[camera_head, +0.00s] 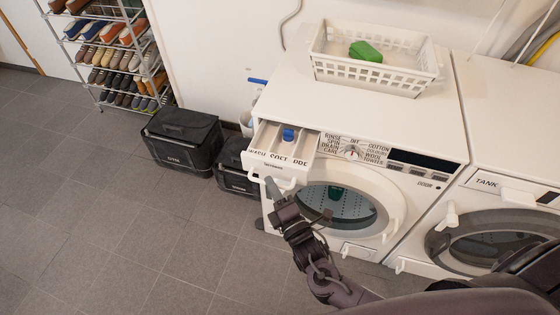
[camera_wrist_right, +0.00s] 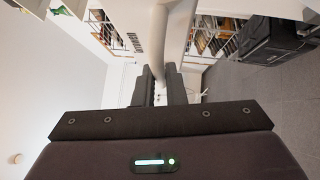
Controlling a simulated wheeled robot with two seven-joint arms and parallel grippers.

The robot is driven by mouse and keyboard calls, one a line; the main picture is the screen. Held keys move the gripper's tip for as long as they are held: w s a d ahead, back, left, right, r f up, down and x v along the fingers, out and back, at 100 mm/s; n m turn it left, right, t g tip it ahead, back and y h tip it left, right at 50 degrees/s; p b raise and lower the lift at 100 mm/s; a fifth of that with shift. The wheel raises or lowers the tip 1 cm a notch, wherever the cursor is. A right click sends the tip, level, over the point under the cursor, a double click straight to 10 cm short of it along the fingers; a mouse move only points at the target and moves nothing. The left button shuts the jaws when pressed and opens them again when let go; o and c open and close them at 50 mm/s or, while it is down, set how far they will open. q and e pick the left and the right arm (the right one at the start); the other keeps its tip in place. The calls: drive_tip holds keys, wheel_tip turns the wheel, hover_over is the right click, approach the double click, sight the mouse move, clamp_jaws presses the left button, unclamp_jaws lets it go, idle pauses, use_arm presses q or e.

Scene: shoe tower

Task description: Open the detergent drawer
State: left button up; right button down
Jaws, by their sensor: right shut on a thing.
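The white detergent drawer (camera_head: 270,158) stands pulled out from the upper left of the washing machine (camera_head: 290,105). Its compartments show from above, with a blue piece (camera_head: 289,135) in one, and its front is marked WASH, SOFT, PRE. My right gripper (camera_head: 273,188) is at the handle below the drawer front, shut on it. In the wrist view the two dark fingers (camera_wrist_right: 162,88) stand on either side of a white part, the drawer handle (camera_wrist_right: 159,48). The fingertips partly hide the handle in the head view. My left gripper is not in view.
A white basket (camera_head: 375,80) with a green thing (camera_head: 365,52) stands on the machine. Black boxes (camera_head: 182,140) stand on the floor to the left, by a shoe rack (camera_head: 110,55). A second machine (camera_head: 500,215) is at the right. Floor at the front left is clear.

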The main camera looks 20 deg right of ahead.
drive_tip(key=s+a+p, duration=0.1)
drive_tip(key=s+a, duration=0.3)
drive_tip(key=s, duration=0.1)
drive_tip(key=shift+s+p, duration=0.3)
drive_tip(key=shift+s, duration=0.1)
drive_tip(key=c, duration=1.5)
unclamp_jaws()
drive_tip(key=b+v, duration=0.1)
drive_tip(key=v, duration=0.7)
drive_tip(key=shift+w, duration=0.1)
drive_tip(key=shift+f, duration=0.15)
